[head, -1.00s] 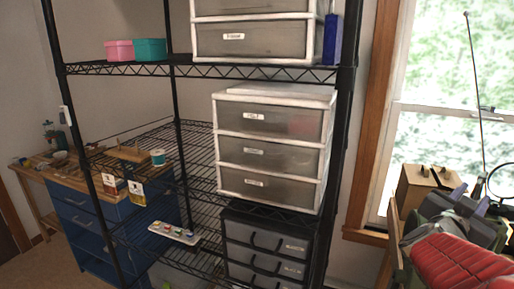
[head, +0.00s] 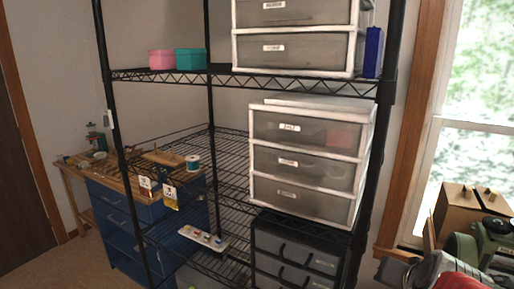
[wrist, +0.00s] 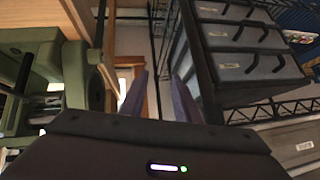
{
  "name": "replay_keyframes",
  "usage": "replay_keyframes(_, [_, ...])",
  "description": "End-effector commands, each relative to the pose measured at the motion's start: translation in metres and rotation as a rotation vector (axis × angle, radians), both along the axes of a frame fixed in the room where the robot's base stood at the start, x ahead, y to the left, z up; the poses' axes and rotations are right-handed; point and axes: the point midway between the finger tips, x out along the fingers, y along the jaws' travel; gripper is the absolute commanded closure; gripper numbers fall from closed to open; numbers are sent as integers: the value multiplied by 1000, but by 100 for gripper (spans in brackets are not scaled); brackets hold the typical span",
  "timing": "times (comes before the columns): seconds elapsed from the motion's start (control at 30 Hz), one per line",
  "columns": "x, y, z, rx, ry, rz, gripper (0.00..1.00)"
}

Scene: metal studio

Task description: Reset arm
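My gripper (wrist: 160,88) shows in the wrist view as two purple-grey fingers standing apart with an empty gap between them. It holds nothing that I can see. Beyond the gap are a wooden post and a pale wall. In the head view, part of my arm is at the lower right corner, cut off by the frame, and the fingers are hard to make out there. The task names no other object.
A black wire shelf (head: 225,84) holds white drawer units (head: 305,160), a pink box (head: 162,59), a teal box (head: 191,59) and a paint tray (head: 203,238). A green machine (wrist: 40,75) and a cardboard box (head: 462,213) stand close to my arm. A blue cabinet (head: 115,222) stands left.

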Motion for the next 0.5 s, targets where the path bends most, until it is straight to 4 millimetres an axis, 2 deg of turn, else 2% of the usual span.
replay_keyframes(0.03, [-8, 17, -3, 8, 39, 43, 71])
replay_keyframes(0.2, [-49, 68, -16, 14, 202, 183, 71])
replay_keyframes(0.4, [-99, 111, -19, -46, 349, 341, 71])
replay_keyframes(0.5, [-111, 126, -14, -95, 360, 413, 71])
